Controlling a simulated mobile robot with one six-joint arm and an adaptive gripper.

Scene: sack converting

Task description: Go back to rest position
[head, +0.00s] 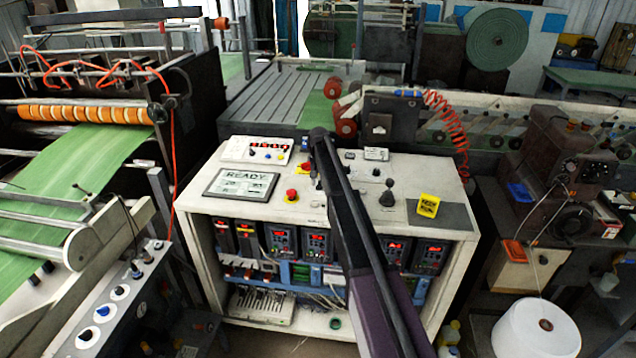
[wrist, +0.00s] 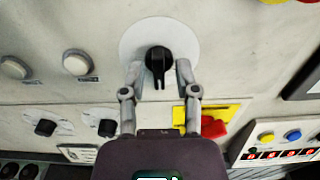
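My gripper (wrist: 160,70) is open in the wrist view. Its two grey fingers stand on either side of a black rotary knob (wrist: 158,60) on a white round disc (wrist: 128,42), with a gap on each side of the knob. The knob's pointer points down in that view. In the head view my arm reaches from the bottom over the control console (head: 290,215), and my gripper (head: 319,138) is at the console's back part. There the knob is hidden by my gripper and arm.
A red and yellow switch (wrist: 208,122) lies close to my right finger. The console top also bears a READY display (head: 240,185), a red button (head: 291,195), a black joystick (head: 387,194) and a yellow sign (head: 428,206). A red coiled hose (head: 450,125) hangs behind.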

